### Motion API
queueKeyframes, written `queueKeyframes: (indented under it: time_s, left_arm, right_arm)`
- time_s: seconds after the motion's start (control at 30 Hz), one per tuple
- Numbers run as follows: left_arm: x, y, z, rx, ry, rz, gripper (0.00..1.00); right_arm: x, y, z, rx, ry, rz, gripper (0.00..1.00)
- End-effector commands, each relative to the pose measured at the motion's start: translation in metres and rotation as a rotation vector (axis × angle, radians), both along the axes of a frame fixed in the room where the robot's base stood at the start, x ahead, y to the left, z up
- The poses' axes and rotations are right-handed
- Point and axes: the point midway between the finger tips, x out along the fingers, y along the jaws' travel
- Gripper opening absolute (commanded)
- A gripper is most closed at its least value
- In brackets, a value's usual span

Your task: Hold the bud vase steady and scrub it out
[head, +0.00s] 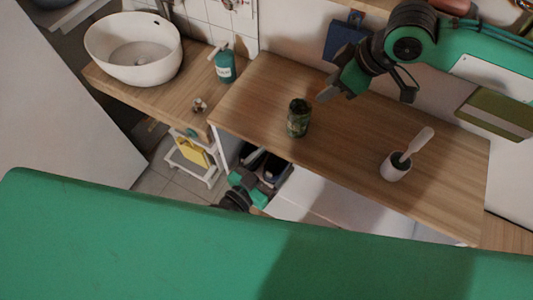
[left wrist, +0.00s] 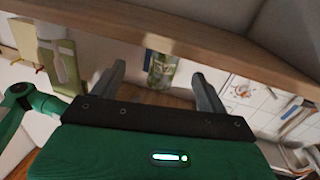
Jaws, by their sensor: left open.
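The bud vase (head: 298,118), a small green patterned vessel with a dark mouth, stands upright near the front edge of the wooden counter. It also shows in the left wrist view (left wrist: 161,68), beyond and between my spread fingers. My left gripper (head: 258,172) is open and empty, in front of the counter and apart from the vase. A pale-handled brush (head: 416,146) stands tilted in a white holder (head: 395,170) to the right. My right gripper (head: 336,92) hangs over the back of the counter, right of the vase; its fingers are not clear.
The counter edge (left wrist: 180,38) crosses the left wrist view close to my fingers. A white basin (head: 135,52) and a teal soap bottle (head: 225,66) stand at the left. The counter (head: 350,135) is bare between vase and holder.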

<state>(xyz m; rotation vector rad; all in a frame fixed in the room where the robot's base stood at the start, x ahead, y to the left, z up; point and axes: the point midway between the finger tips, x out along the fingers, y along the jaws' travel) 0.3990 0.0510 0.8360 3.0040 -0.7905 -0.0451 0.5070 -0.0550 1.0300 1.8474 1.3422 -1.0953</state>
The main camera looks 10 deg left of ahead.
Motion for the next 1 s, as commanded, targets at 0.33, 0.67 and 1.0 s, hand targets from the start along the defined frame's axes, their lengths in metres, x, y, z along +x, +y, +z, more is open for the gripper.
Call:
queueKeyframes:
  time_s: [0.33, 0.67, 1.0]
  left_arm:
    - [0.024, 0.005, 0.027, 0.025, -0.04, 0.013, 0.76]
    - [0.079, -0.026, 0.027, 0.023, -0.04, 0.013, 0.76]
    - [0.123, -0.049, 0.026, 0.026, -0.037, 0.012, 0.76]
  right_arm:
    - [0.0, 0.0, 0.0, 0.0, 0.0, 0.0, 0.36]
    - [0.0, 0.0, 0.0, 0.0, 0.0, 0.0, 0.36]
    - [0.0, 0.0, 0.0, 0.0, 0.0, 0.0, 0.36]
